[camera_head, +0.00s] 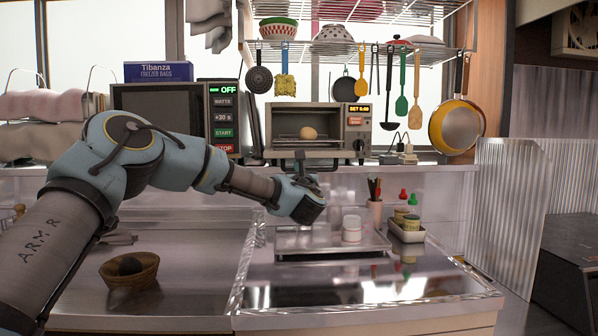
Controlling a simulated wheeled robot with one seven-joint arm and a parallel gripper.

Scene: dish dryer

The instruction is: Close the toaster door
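The toaster oven (355,145) stands on the back shelf, with a lit display and knobs on its right side. The toaster door (335,155) looks lowered, seen nearly edge-on as a thin strip along the bottom front. My gripper (302,162) is just in front of and below the door's left-middle part. I cannot tell whether it touches the door. Its fingers are small and dark here, so their opening is unclear.
A microwave (165,108) stands left of the toaster, behind my arm. Utensils hang from the wire rack (350,42) above. Below lie a metal tray (290,245) with a white jar (351,229), a cup of utensils (375,212) and a bottle caddy (406,233).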

